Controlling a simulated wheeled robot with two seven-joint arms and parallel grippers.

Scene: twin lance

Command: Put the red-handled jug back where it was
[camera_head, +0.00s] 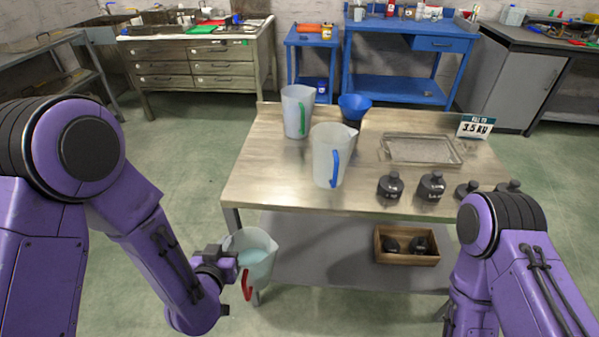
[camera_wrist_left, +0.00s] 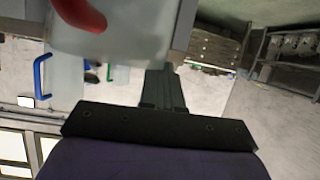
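The red-handled jug (camera_head: 262,268) is translucent and holds pale blue liquid. It hangs off the table's front-left corner, below the tabletop, roughly upright. My left gripper (camera_head: 229,268) is shut on its left side; the far finger is hidden by the jug. In the left wrist view the jug's pale wall (camera_wrist_left: 125,45) and red handle (camera_wrist_left: 80,14) fill the top. A blue-handled jug (camera_head: 328,158) and a green-handled jug (camera_head: 296,112) stand on the table (camera_head: 270,180). My right arm shows at the right, but its gripper is out of view.
A metal tray (camera_head: 422,150), a sign (camera_head: 475,127) reading 3.5 KG and several black weights (camera_head: 390,187) occupy the right side. A wooden box (camera_head: 406,258) is on the lower shelf. The tabletop's front left is bare.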

